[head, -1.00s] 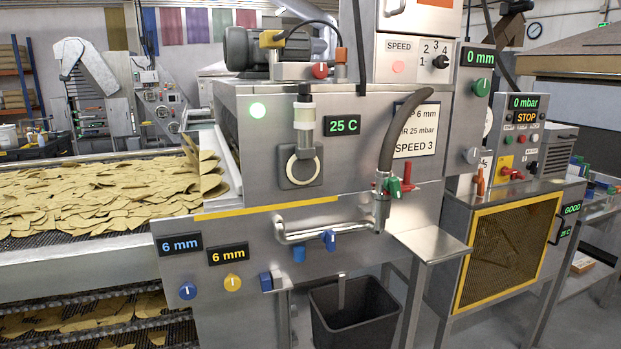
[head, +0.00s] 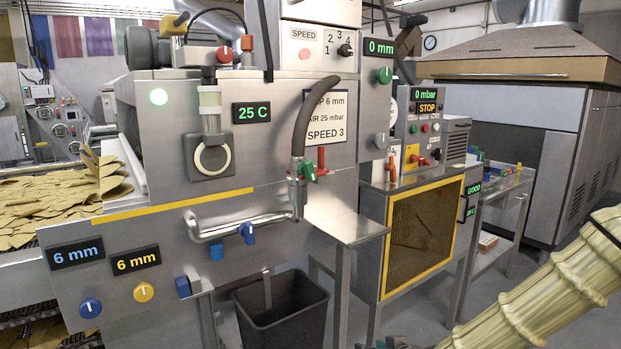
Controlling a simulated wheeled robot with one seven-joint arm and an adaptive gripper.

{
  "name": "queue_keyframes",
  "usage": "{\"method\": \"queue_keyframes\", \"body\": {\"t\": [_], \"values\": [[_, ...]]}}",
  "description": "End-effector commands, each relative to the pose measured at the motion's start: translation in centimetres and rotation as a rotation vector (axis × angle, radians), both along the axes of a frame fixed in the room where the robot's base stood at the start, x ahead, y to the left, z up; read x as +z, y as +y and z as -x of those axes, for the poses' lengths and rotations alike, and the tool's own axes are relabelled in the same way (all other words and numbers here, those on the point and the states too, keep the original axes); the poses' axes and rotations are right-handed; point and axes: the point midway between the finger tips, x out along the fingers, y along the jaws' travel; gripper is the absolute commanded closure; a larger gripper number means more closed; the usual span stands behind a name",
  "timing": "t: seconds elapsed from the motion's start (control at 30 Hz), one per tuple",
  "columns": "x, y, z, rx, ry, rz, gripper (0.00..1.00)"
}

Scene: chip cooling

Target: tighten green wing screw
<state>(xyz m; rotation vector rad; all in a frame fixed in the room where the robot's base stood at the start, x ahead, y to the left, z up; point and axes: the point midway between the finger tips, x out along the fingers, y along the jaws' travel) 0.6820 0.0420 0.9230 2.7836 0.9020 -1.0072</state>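A small green winged handle (head: 309,172) sits on the metal fitting at the lower end of a dark hose, at the centre of the head view. It stands beside a red one (head: 321,158). A separate round green knob (head: 384,75) is under the "0 mm" display. A pale yellow ribbed sleeve, which looks like my arm, enters at the lower right and runs down out of the picture. A small dark teal-grey piece at the bottom edge may be my gripper (head: 390,343); it is cut off, so its fingers cannot be made out. It is well below the green handle.
A bent steel pipe (head: 240,225) with blue winged handles runs left of the hose fitting. A steel shelf (head: 345,229) juts out right of it, and a black bin (head: 280,315) stands below. A yellow-framed cabinet (head: 420,240) is to the right. Floor shows between them.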

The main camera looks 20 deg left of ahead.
Motion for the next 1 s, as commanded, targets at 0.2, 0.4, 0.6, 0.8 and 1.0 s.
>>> {"method": "queue_keyframes", "body": {"t": [0.2, 0.4, 0.6, 0.8, 1.0], "values": [[16.7, 5.7, -4.6, 0.112, -0.328, -0.060, 0.61], [31.2, 8.9, -4.3, 0.187, -0.591, -0.086, 0.61], [39.3, 10.2, -2.6, 0.223, -0.735, -0.095, 0.61], [41.1, 10.9, -2.6, 0.231, -0.767, -0.095, 0.61], [41.0, 12.6, -4.4, 0.230, -0.763, -0.095, 0.61]]}}
